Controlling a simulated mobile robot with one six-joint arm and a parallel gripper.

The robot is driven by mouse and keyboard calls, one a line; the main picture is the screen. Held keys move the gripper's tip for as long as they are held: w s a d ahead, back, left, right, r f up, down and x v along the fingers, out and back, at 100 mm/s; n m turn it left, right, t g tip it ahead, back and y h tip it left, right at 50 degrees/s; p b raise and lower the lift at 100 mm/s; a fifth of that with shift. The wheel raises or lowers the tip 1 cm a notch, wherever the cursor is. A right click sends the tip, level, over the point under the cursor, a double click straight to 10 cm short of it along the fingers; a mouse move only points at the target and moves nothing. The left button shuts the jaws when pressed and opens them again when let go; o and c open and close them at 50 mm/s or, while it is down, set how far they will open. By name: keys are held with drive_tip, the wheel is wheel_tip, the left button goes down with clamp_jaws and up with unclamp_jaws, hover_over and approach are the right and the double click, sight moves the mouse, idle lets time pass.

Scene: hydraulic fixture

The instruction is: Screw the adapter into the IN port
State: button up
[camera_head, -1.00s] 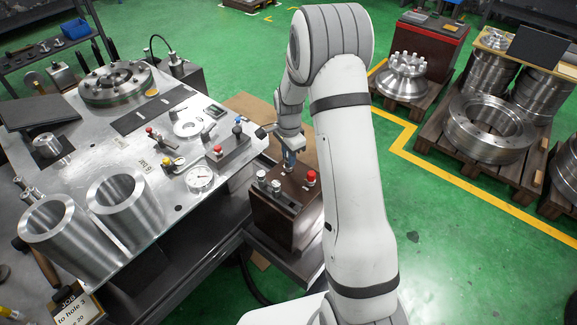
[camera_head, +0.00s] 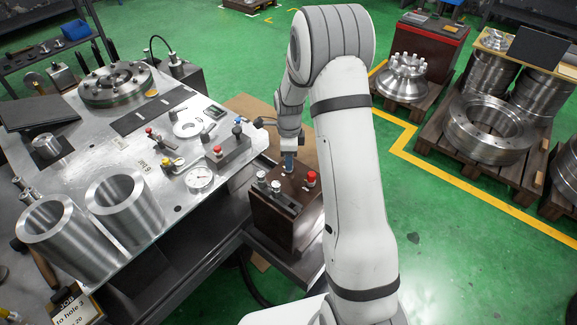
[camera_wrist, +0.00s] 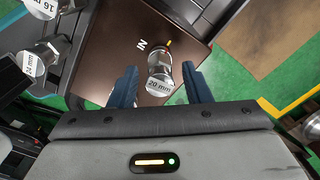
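The adapter (camera_wrist: 160,72) is a metal fitting whose end reads "20 mm". In the wrist view it stands at the brown block (camera_wrist: 125,52), beside the white "IN" lettering. My gripper (camera_wrist: 159,72) has two blue fingers, one on each side of the adapter, with a visible gap on both sides. The gripper is open around it. The IN port's mouth is hidden under the adapter, so I cannot tell how deep it sits. In the head view my gripper (camera_head: 288,163) points down at the block (camera_head: 272,218), and my arm covers part of it.
Fittings marked "24 mm" (camera_wrist: 36,62) and "16 mm" (camera_wrist: 45,6) stand to the left in the wrist view. A red cap (camera_head: 311,178) sits on the block.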

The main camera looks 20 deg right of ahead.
wheel_tip(320, 180, up, 8)
drive_tip(key=shift+f+p, duration=0.1)
drive_tip(key=shift+p, duration=0.2)
drive_tip(key=shift+s+a+r+n+t+p, duration=0.45)
drive_tip(key=shift+s+r+n+p, duration=0.75)
drive_tip(key=shift+s+r+n, duration=3)
drive_tip(key=shift+s+a+r+n+t+p, duration=0.4)
drive_tip(key=shift+s+r+n+p, duration=0.85)
drive_tip(key=shift+s+r+n, duration=2.95)
drive_tip(key=shift+s+a+r+n+t+p, duration=0.4)
drive_tip(key=shift+s+r+n+p, duration=1.45)
drive_tip(key=shift+s, duration=4.1)
drive_tip(key=shift+n+b+v, duration=0.25)
drive_tip(key=shift+b+v, duration=0.4)
drive_tip(key=shift+v, duration=0.25)
